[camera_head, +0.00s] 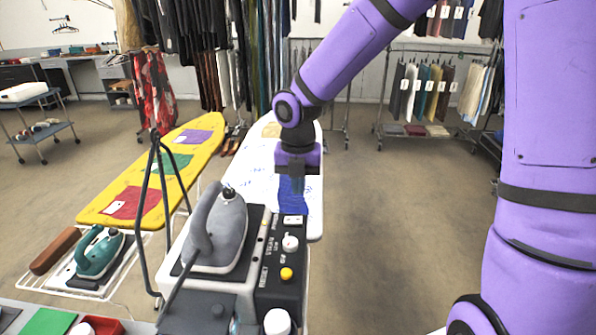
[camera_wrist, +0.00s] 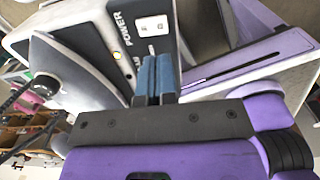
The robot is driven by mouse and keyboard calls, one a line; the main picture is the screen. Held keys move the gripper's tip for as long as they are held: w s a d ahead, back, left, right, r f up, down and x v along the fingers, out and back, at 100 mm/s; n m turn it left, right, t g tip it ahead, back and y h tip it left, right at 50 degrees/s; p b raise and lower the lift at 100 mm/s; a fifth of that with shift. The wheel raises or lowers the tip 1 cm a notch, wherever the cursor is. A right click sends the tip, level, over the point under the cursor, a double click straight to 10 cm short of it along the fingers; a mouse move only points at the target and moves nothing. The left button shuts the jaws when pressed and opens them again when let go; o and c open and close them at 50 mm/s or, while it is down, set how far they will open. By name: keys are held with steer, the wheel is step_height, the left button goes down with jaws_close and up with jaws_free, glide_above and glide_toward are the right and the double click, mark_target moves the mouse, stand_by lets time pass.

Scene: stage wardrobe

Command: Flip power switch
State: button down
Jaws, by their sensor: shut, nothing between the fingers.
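The power switch (camera_head: 293,220) is a small white rocker at the far end of the black control panel (camera_head: 266,290) on the steam station. In the wrist view the switch (camera_wrist: 152,26) sits beside the word POWER. My gripper (camera_head: 291,205) points down just beyond the switch in the head view. Its blue fingers are together and hold nothing. In the wrist view the fingertips (camera_wrist: 157,62) appear just short of the switch with a small gap; I cannot tell the exact height. The switch's on or off position is not clear.
A grey iron (camera_head: 222,232) stands on the station left of the panel. A white knob (camera_head: 290,243), an orange button (camera_head: 286,273) and a white cap (camera_head: 277,321) are nearer. A white ironing board (camera_head: 240,190) lies behind. Open floor (camera_head: 390,220) is at right.

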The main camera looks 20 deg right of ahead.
steer(key=shift+f, duration=0.3)
steer(key=shift+r, duration=0.1)
steer(key=shift+w+a+r, duration=0.25)
steer(key=shift+w+a, duration=0.05)
steer(key=shift+a, duration=0.4)
